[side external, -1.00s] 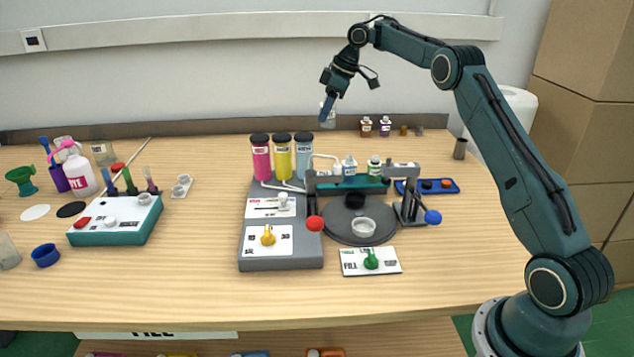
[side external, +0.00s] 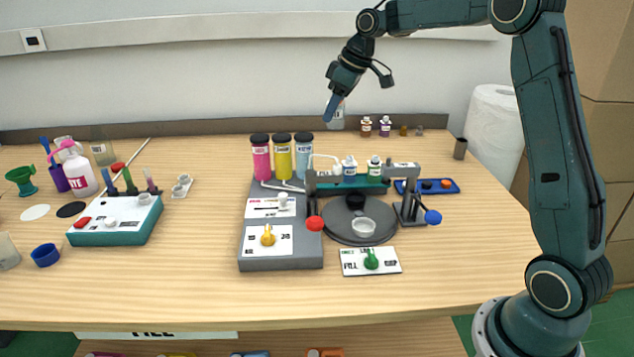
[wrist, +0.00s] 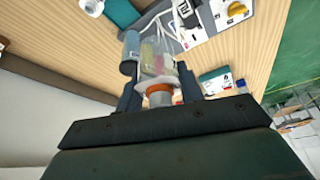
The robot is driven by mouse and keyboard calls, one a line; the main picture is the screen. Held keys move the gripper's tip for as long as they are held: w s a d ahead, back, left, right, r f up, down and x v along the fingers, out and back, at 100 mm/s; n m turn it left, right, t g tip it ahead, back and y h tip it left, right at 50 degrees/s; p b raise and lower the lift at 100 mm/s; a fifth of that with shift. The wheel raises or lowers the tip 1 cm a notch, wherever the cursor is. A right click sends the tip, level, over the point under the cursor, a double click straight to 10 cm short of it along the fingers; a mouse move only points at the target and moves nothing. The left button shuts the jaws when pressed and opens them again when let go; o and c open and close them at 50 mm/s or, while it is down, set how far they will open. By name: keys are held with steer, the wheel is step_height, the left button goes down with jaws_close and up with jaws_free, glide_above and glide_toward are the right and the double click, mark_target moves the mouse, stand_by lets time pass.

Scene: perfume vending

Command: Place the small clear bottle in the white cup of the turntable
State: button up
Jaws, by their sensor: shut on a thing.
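My gripper (side external: 332,108) is high over the back of the table, pointing down and slightly left. It is shut on the small clear bottle (side external: 338,123), which hangs at the fingertips and is partly hidden by them. In the wrist view the clear bottle (wrist: 157,58) sits between the fingers, and other things show through it. The white cup (side external: 363,227) stands on the front part of the dark round turntable (side external: 338,233), well below and in front of my gripper. The cup looks empty from here.
A grey dispenser unit (side external: 281,262) with pink, yellow and blue cylinders stands left of the turntable. A frame with red and blue knobs (side external: 432,217) spans the turntable's back part. Small bottles (side external: 366,127) stand by the back wall. The right front table is clear.

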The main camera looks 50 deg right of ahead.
steer(key=s+a+f+m, duration=0.2)
steer(key=s+a, duration=0.1)
steer(key=s, duration=0.9)
steer(key=shift+f+h, duration=0.2)
steer(key=shift+h, duration=0.1)
steer(key=shift+s+f, duration=0.1)
step_height(320, 180, down, 16)
steer(key=shift+r, duration=0.1)
steer(key=shift+f, duration=1.95)
steer(key=shift+f, duration=0.2)
steer(key=o, duration=1)
